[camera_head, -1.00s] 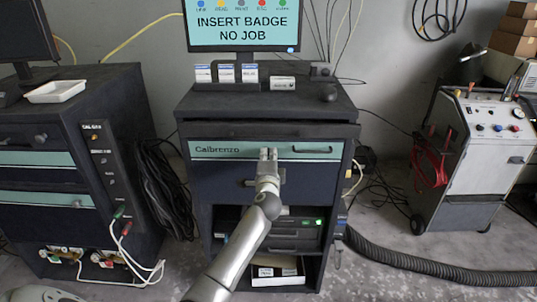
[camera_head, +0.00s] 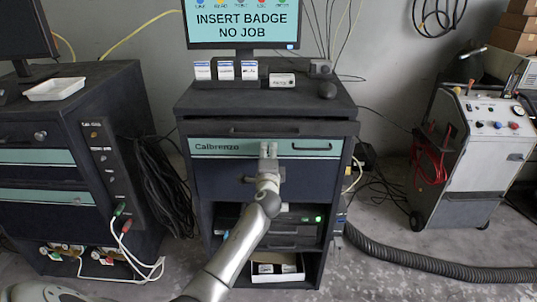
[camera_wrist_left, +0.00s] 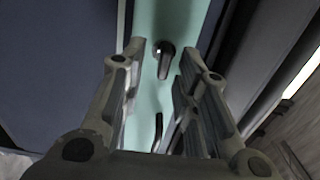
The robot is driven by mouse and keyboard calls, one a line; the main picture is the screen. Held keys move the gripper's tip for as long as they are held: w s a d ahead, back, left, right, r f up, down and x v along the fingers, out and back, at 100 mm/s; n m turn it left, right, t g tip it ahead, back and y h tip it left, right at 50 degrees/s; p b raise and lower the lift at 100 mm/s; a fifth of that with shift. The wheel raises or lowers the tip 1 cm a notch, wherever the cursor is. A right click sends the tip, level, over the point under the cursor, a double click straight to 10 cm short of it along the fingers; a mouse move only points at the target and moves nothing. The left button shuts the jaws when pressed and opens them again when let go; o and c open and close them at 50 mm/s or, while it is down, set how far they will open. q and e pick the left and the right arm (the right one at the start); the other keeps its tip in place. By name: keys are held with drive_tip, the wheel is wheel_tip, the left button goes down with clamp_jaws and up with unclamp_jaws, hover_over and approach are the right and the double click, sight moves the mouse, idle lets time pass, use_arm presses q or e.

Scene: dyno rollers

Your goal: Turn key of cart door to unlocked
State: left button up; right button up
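The middle cart (camera_head: 210,170) is dark with a teal strip lettered "Calbrenzo". My left gripper (camera_head: 268,150) is in front of that strip, just left of its dark handle (camera_head: 311,149). In the left wrist view my left gripper (camera_wrist_left: 165,62) is open, its two fingers apart on either side of the strip. A small dark key-like piece (camera_wrist_left: 166,58) stands out from the strip between and just beyond the fingertips, with no clear contact. The gripper hides this piece in the head view. My right gripper is not in view.
A monitor (camera_head: 242,22) reading "INSERT BADGE NO JOB" stands on the middle cart. Another dark cart (camera_head: 125,115) stands at the left with loose cables beside it. A grey wheeled machine (camera_head: 470,165) stands at the right. A black hose (camera_head: 430,266) lies on the floor.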

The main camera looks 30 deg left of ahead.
use_arm(q)
drive_tip(key=v, duration=1.2)
drive_tip(key=shift+f, duration=0.1)
idle(0.4)
drive_tip(key=s+d+f+n+g+h, duration=0.1)
drive_tip(key=s+d+f+g+h, duration=0.2)
drive_tip(key=f, duration=1)
drive_tip(key=s+d+f+g+h, duration=0.15)
drive_tip(key=s+f, duration=0.35)
drive_tip(key=f, duration=0.8)
drive_tip(key=s+d+f+n+g+h, duration=0.1)
drive_tip(key=s+d+f+g+h, duration=0.2)
drive_tip(key=f, duration=1)
drive_tip(key=s+d+f+n+g+h, duration=0.1)
drive_tip(key=s+d+f+n+g, duration=0.1)
drive_tip(key=s+f, duration=0.75)
drive_tip(key=s+d+f+n+g, duration=0.15)
drive_tip(key=s+f, duration=0.45)
drive_tip(key=s, duration=0.6)
drive_tip(key=s+f+n+g, duration=0.1)
drive_tip(key=s+f+n, duration=0.1)
drive_tip(key=s, duration=0.7)
drive_tip(key=s+d+f+n+g+h, duration=0.1)
drive_tip(key=s+f, duration=0.3)
drive_tip(key=s, duration=0.6)
drive_tip(key=shift+s+n+g, duration=0.25)
drive_tip(key=shift+n+g, duration=0.2)
drive_tip(key=shift+g, duration=0.15)
drive_tip(key=shift+d, duration=0.1)
